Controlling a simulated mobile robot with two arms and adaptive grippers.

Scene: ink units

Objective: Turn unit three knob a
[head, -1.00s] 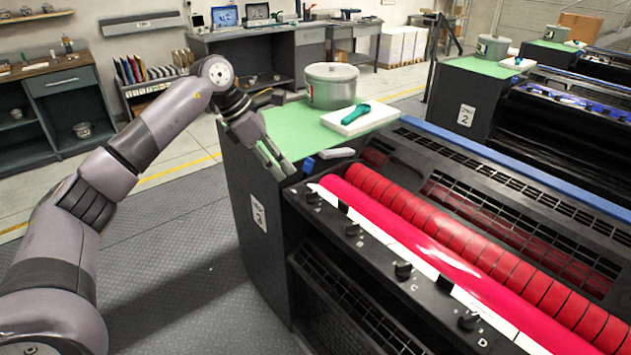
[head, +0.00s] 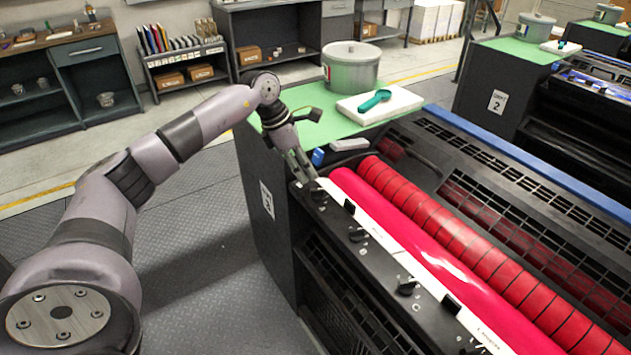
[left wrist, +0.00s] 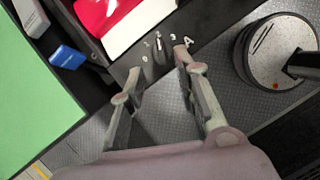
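The near black press unit has a white label (head: 267,200) on its side that looks like a 3. A row of black knobs runs along its front edge. Knob A (head: 318,194) is the far one, by the unit's left corner, and its letter is hard to read in the head view. My left gripper (head: 303,172) points down just above this corner, close to knob A. Contact cannot be told. My right gripper is not in view.
Further knobs, B (head: 357,235) and C (head: 407,288), follow along the edge. A red roller (head: 440,240) lies behind them. A blue block (head: 318,157), a metal pot (head: 350,67) and a green tool (head: 376,100) on a white slab are near the arm.

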